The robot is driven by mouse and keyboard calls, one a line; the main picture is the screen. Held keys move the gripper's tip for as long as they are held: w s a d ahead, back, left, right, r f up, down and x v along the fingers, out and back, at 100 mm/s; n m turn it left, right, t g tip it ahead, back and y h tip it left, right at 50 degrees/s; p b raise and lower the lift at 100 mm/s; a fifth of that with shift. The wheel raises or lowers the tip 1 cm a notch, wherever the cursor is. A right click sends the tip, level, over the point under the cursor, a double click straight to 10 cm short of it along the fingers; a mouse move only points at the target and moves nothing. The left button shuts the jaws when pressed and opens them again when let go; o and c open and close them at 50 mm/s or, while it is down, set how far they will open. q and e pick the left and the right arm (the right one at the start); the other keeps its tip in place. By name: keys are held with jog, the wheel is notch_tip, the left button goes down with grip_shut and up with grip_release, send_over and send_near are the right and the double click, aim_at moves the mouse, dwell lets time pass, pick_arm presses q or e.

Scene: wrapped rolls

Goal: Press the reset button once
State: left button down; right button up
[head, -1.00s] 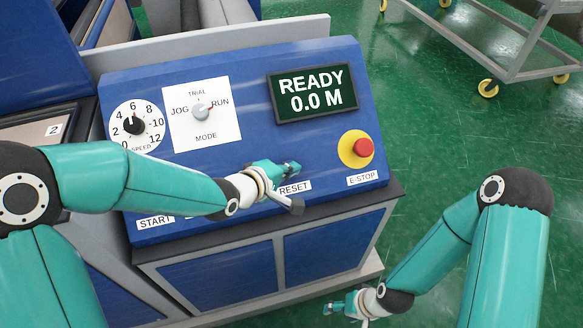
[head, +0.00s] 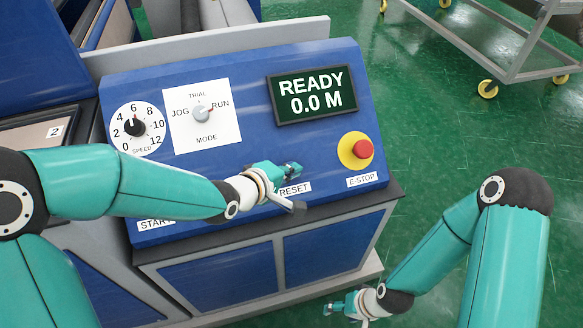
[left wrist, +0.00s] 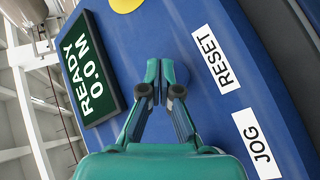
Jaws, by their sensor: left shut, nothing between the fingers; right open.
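The RESET label (head: 295,188) is on the sloped blue control panel (head: 240,150), and it also shows in the left wrist view (left wrist: 214,59). My left gripper (head: 294,168) is shut and empty, just above the RESET label in the head view. In the left wrist view its closed fingertips (left wrist: 160,68) are over the blue panel beside the label. The reset button itself is hidden behind the fingers, and I cannot tell whether they touch it. My right gripper (head: 328,308) is open and empty, low in front of the console and far from the panel.
A red E-STOP button (head: 363,149) on a yellow disc stands right of RESET. The display (head: 312,94) reads READY 0.0 M. A mode knob (head: 202,114) and speed dial (head: 136,126) are at left. A grey cart (head: 500,50) stands on the green floor.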

pick_arm(q)
jog(key=shift+s+r, duration=0.15)
jog(key=shift+r, duration=0.05)
jog(key=shift+s+d+r+p, duration=0.25)
jog(key=shift+s+r+p, duration=0.1)
jog(key=shift+s+r, duration=0.5)
jog(key=shift+s+d+r+p, duration=0.3)
jog(key=shift+s+r, duration=0.35)
jog(key=shift+r, duration=0.4)
